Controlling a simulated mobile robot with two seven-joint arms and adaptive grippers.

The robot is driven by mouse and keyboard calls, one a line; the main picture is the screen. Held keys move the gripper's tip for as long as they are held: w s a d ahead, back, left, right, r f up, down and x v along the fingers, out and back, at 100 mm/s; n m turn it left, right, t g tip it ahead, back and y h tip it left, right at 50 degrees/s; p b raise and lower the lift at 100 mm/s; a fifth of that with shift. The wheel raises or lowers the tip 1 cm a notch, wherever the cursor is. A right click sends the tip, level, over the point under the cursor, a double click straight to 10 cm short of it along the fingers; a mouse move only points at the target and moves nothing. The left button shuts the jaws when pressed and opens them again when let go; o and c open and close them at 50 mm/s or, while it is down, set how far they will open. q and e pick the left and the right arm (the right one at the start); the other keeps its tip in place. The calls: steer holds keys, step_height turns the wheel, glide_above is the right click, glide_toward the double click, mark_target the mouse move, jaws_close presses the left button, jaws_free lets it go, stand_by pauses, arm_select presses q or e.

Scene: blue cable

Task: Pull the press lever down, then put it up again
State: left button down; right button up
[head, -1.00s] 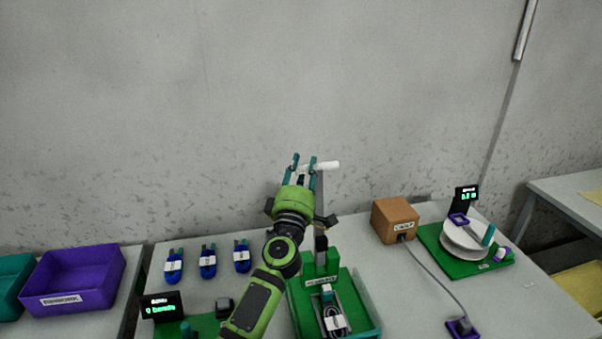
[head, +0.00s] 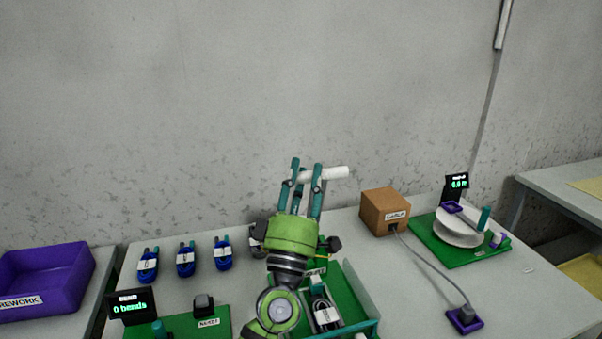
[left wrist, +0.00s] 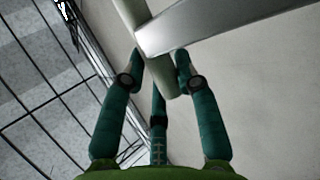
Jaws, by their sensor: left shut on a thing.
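The press lever has a white, rod-like handle (head: 335,173), seen near the middle of the head view and high above the table. My left gripper (head: 306,172) has its teal fingers around the handle's left part and is shut on it. In the left wrist view the fingertips (left wrist: 160,62) close on the pale handle (left wrist: 131,14), beside the lever's grey bar (left wrist: 225,27). In the head view that bar is hidden behind my gripper. The green press base (head: 352,290) is partly covered by my arm. My right gripper is not in view.
Several blue cable bundles (head: 186,262) lie left of my arm, behind a display reading 0 bends (head: 130,307). A brown box (head: 385,212) and a white reel (head: 459,229) on a green board stand to the right. A purple bin (head: 48,280) is far left.

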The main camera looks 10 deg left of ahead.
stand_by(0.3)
arm_select(q)
steer(key=c, duration=0.9)
jaws_free()
steer(key=v, duration=1.2)
